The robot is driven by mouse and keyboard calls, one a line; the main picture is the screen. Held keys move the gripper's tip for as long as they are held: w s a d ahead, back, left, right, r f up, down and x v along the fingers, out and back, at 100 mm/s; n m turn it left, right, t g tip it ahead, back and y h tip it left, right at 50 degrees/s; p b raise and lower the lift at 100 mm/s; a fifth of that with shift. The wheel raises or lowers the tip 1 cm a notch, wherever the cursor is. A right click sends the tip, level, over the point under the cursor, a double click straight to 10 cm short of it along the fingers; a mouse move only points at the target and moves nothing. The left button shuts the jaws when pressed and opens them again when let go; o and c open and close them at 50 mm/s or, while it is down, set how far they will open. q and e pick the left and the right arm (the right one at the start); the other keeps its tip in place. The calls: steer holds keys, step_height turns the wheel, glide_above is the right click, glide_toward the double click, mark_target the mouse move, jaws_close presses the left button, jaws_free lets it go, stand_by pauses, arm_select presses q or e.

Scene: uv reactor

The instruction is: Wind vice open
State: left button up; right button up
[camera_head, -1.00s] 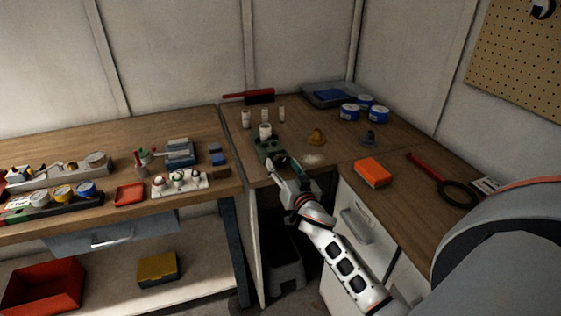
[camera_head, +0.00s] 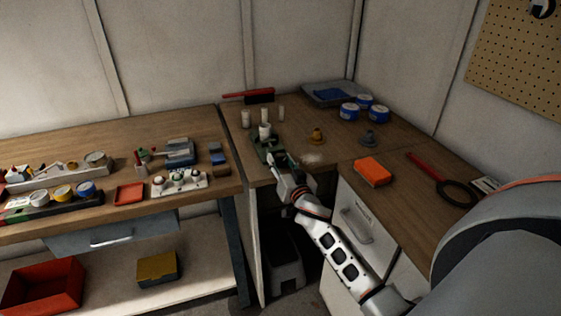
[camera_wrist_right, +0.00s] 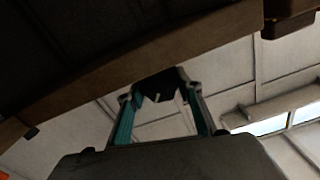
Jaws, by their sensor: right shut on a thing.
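The green vice (camera_head: 262,147) sits at the front edge of the wooden corner bench. A pale cylinder (camera_head: 265,130) stands upright at it; I cannot tell whether the jaws grip it. My right gripper (camera_head: 273,163) is at the near side of the vice, by the bench edge. In the right wrist view its two teal fingers (camera_wrist_right: 158,97) are closed on a dark piece (camera_wrist_right: 158,82), which looks like the vice's handle. The fingers hide part of the handle in the head view. My left gripper is not in view.
An orange block (camera_head: 372,171) lies to the right. A white drawer unit (camera_head: 356,226) is under the bench, close to my right arm. The left bench (camera_head: 95,215) holds several small items.

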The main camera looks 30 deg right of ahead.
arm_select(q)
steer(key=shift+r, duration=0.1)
arm_select(e)
steer(key=n, duration=0.3)
steer(key=shift+n+p, duration=0.3)
steer(key=shift+p, duration=0.1)
steer(key=shift+n, duration=1.9)
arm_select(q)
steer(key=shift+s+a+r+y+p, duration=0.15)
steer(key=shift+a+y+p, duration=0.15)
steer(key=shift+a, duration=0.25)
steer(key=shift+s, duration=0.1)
arm_select(e)
steer(key=shift+n, duration=0.4)
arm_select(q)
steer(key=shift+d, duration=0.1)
arm_select(e)
steer(key=o, duration=1.1)
